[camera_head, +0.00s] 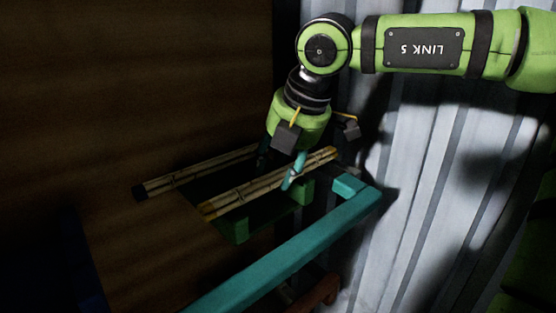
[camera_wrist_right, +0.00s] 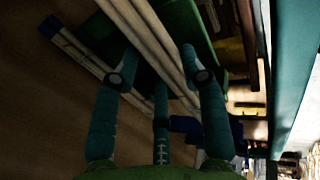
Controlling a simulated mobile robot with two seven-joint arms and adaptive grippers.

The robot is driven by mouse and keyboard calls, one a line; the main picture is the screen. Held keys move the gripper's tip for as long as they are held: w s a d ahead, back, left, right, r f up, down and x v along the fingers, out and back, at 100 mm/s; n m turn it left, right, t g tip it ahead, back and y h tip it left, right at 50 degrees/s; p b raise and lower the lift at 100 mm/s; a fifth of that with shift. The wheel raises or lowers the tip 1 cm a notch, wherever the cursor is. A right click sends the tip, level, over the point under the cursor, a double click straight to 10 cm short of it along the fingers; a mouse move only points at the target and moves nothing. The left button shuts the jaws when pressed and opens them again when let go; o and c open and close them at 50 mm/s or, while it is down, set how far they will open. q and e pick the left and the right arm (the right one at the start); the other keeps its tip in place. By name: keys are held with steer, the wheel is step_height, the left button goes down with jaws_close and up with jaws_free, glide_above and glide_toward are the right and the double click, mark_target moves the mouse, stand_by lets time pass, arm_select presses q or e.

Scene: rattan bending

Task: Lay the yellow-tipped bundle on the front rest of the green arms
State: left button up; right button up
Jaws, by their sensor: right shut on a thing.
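The yellow-tipped bundle (camera_head: 245,191) of rattan poles lies slantwise in the head view, with a yellow end at each side. My right gripper (camera_head: 291,180) reaches down from above and is shut on it near its right end. In the right wrist view the pale poles of the bundle (camera_wrist_right: 152,32) run between the teal fingers of the gripper (camera_wrist_right: 163,72). The green arms (camera_head: 236,231) show just under the bundle; I cannot tell whether it touches them. My left gripper is not in view.
A dark-tipped bundle (camera_head: 190,176) lies behind, roughly parallel; its end shows in the wrist view (camera_wrist_right: 72,45). A teal bar frame (camera_head: 290,257) crosses in front. A corrugated metal wall (camera_head: 440,150) stands at the right, a brown surface (camera_head: 120,90) at the left.

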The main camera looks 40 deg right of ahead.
steer(key=shift+d+f, duration=0.15)
steer(key=shift+f, duration=0.25)
steer(key=shift+f+b, duration=0.15)
steer(key=shift+b, duration=0.25)
steer(key=o, duration=1.3)
steer(key=shift+c, duration=0.2)
steer(key=shift+r+p, duration=0.3)
steer(key=shift+p, duration=0.15)
steer(key=shift+r+b, duration=0.25)
steer(key=shift+b, duration=0.1)
steer(key=b+v, duration=0.1)
steer(key=v, duration=0.6)
steer(key=shift+b, duration=0.4)
